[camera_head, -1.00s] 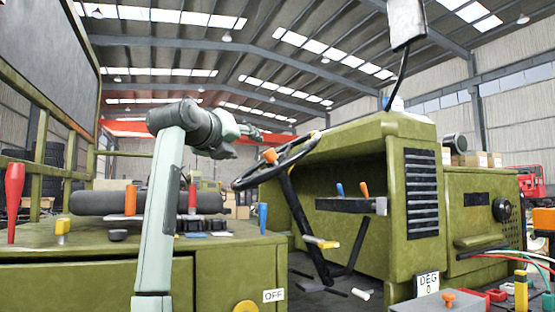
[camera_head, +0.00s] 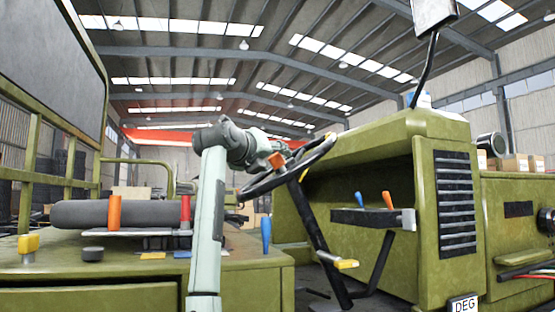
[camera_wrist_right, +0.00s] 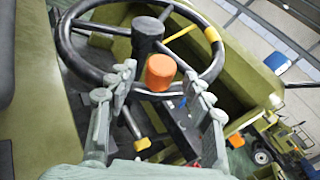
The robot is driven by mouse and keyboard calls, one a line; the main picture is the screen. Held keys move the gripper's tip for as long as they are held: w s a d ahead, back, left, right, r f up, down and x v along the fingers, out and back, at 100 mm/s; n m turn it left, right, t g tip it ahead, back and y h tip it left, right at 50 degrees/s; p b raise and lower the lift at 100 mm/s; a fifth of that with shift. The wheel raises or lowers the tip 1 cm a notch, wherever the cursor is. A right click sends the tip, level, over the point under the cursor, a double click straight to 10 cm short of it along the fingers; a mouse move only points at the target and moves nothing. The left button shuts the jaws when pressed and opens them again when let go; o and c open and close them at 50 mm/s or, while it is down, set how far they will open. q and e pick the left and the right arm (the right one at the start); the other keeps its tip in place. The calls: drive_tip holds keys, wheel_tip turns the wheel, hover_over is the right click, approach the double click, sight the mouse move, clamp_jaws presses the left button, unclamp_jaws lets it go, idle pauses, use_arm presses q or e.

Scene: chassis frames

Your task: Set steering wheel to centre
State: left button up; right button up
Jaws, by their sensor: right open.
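The steering wheel (camera_head: 262,188) has a dark rim on a tilted black column and shows in the head view's centre. An orange knob (camera_head: 277,160) stands on the rim's near side, and a yellow band (camera_head: 331,136) marks the far right part. My right gripper (camera_head: 284,148) is at the wheel's near left side. In the wrist view the right gripper (camera_wrist_right: 160,79) is open, with the orange knob (camera_wrist_right: 161,72) between its fingertips or just beyond them; contact is unclear. The wheel's rim (camera_wrist_right: 68,48) surrounds a black hub (camera_wrist_right: 147,34) there. My left gripper is out of view.
A green bench (camera_head: 120,265) at left carries a grey roll (camera_head: 80,214) and several coloured tools. A shelf (camera_head: 365,217) with blue and orange levers lies right of the column. A mirror arm (camera_head: 424,70) rises above the green cowl. A DEG sign (camera_head: 462,305) is at lower right.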

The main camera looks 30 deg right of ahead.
drive_tip(key=x, duration=0.3)
drive_tip(key=shift+w, duration=0.1)
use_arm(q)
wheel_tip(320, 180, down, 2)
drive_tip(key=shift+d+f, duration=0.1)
use_arm(e)
drive_tip(key=shift+c, duration=0.4)
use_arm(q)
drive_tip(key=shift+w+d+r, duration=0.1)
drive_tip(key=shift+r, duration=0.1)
use_arm(e)
clamp_jaws()
